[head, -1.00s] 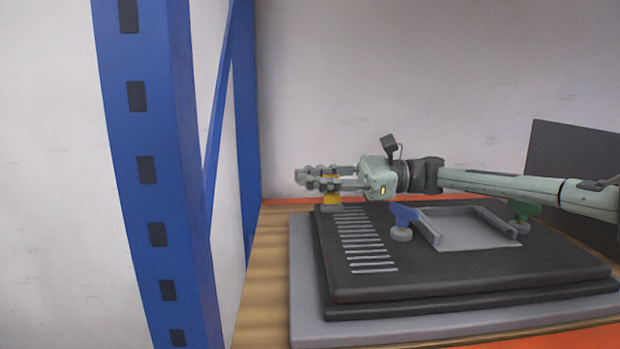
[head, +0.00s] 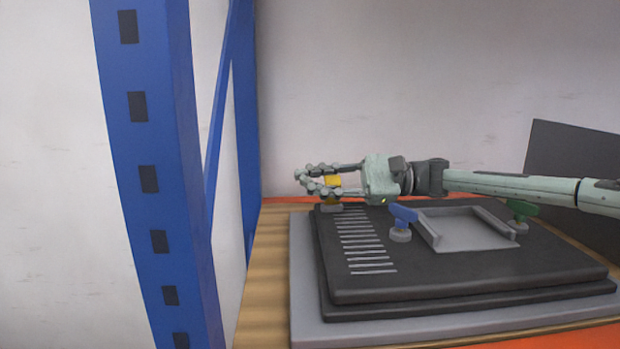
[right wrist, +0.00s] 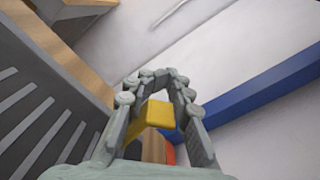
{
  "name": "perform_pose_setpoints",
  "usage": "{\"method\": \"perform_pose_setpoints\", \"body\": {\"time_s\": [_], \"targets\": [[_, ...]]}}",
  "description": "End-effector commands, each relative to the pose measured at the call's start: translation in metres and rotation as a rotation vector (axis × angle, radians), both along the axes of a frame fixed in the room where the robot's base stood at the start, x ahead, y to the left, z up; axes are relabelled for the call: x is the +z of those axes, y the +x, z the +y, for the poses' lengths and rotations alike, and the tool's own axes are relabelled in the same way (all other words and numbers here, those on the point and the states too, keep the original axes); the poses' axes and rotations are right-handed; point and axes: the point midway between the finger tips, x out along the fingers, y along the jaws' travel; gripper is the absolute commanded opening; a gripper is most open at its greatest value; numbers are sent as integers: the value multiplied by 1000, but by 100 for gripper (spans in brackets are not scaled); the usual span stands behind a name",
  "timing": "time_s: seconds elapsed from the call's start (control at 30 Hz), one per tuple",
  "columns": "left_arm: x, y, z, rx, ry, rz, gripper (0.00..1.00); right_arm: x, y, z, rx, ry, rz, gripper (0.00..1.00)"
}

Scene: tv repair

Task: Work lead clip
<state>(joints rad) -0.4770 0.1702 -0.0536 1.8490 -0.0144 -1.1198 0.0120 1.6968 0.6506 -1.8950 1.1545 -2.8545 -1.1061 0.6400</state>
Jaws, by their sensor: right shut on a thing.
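The yellow clip (head: 332,182) stands on a small grey base (head: 331,208) at the far left corner of the black TV panel (head: 470,275). My right gripper (head: 312,183) reaches in from the right and has its fingers around the yellow clip. In the right wrist view the yellow clip (right wrist: 158,115) sits between the two fingers of my right gripper (right wrist: 160,85), whose tips come together beyond it. A blue clip (head: 401,214) and a green clip (head: 521,208) stand on the panel beside a grey recessed frame (head: 465,235). My left gripper is not in view.
The panel lies on a grey mat (head: 305,290) on a wooden bench (head: 262,285) with orange edging. A blue rack post (head: 150,190) rises close on the left. A dark upright panel (head: 580,165) stands at the back right.

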Motion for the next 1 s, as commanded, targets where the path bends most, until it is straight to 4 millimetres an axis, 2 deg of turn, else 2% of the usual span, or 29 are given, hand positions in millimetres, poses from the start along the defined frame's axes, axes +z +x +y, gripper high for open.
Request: {"method": "perform_pose_setpoints", "body": {"time_s": [0.33, 0.53, 0.83, 0.87, 1.0], "targets": [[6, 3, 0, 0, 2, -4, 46, 2, -4, -2, -7, 2, -142, 0], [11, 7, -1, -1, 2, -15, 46, 1, -5, -2, -7, 2, -161, 0], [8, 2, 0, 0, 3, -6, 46, 2, -5, -2, -8, 2, -161, 0], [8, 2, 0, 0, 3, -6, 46, 2, -5, -2, -8, 2, -161, 20], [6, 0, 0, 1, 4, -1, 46, 1, -5, -1, -5, 1, -160, 37]]}}
